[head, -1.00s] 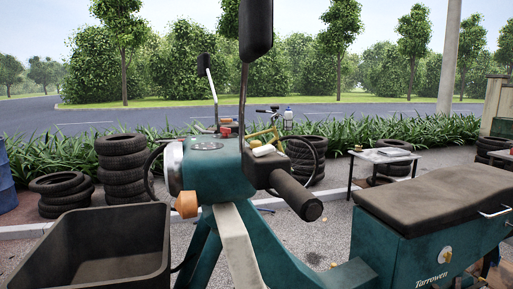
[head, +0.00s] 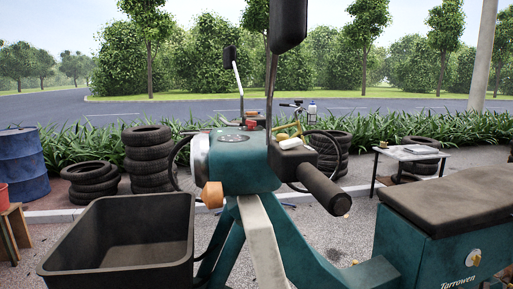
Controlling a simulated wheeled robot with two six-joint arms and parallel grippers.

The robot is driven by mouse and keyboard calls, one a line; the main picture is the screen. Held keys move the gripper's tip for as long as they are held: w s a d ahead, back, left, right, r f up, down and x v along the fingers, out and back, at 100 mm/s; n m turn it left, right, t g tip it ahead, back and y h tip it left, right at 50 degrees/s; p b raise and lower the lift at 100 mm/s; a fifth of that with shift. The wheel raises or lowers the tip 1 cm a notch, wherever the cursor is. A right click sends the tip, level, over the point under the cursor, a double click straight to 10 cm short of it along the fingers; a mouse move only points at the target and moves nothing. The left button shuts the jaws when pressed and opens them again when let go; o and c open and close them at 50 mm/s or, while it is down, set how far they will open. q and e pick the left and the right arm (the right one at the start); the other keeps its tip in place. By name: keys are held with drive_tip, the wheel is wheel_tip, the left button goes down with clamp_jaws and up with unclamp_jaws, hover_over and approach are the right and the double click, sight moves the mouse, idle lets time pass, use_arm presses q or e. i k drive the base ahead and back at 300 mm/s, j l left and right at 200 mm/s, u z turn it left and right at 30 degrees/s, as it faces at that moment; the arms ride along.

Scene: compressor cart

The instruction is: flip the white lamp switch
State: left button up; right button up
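The white lamp switch (head: 291,143) is a small pale piece on top of the dark control housing (head: 290,161) of a teal three-wheeled cart or scooter. The housing sits on the handlebar beside the black rubber grip (head: 327,191), right of the teal headlamp cowl (head: 243,168). The switch is small here, and I cannot tell which way it is set. Neither of my grippers shows in the head view.
A dark open bin (head: 75,251) stands at front left. A mirror (head: 287,25) on a tall stem rises by the handlebar. The brown seat (head: 455,200) lies at right. Behind are tyre stacks (head: 148,160), a white table (head: 408,153) and a blue barrel (head: 22,168).

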sight(295, 142)
drive_tip(key=l+u, duration=0.1)
drive_tip(key=u, duration=1.45)
drive_tip(key=k+l, duration=0.15)
drive_tip(key=l, duration=0.2)
drive_tip(key=k+l, duration=0.35)
drive_tip(key=l, duration=0.3)
